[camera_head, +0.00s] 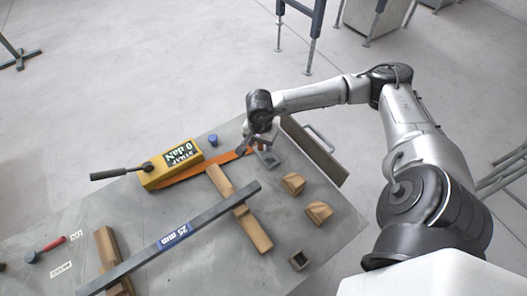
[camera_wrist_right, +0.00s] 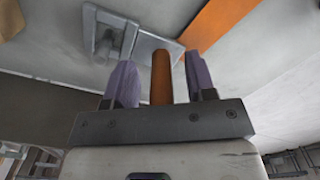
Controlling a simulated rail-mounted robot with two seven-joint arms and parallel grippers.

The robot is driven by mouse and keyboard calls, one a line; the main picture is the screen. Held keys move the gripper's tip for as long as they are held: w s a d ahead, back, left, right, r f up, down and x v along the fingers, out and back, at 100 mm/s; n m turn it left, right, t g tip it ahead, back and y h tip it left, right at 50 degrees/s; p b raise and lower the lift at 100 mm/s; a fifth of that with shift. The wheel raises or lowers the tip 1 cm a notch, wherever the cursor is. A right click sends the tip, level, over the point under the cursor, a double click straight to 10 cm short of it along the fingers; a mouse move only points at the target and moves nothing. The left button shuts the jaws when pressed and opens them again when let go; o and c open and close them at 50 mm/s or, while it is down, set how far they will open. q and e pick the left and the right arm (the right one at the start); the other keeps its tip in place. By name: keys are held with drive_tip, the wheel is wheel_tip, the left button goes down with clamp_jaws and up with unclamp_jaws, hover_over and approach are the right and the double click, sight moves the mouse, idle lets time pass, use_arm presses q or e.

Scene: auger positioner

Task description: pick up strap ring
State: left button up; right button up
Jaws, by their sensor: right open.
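My right gripper (camera_head: 260,137) is over the table's far edge, at the right end of an orange strap (camera_head: 195,171). In the right wrist view, my right gripper (camera_wrist_right: 161,72) is open, its two purple-grey fingers on either side of an orange bar (camera_wrist_right: 161,80). This bar, which looks like part of the strap ring, stands at a grey metal plate (camera_wrist_right: 148,45). A gap shows on both sides of the bar. The orange strap also shows at upper right (camera_wrist_right: 218,22). In the head view the gripper hides most of the ring. My left gripper is out of view.
A yellow scale box (camera_head: 172,163) with a dark handle sits at the strap's left end. A grey beam (camera_head: 180,237) marked 25 mm crosses wooden bars. Wooden blocks (camera_head: 293,183) and a small square socket (camera_head: 299,261) lie on the right. A panel with a handle (camera_head: 316,150) stands beyond the edge.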

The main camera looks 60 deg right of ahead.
drive_tip(key=shift+f, duration=0.2)
drive_tip(key=shift+c, duration=0.8)
clamp_jaws()
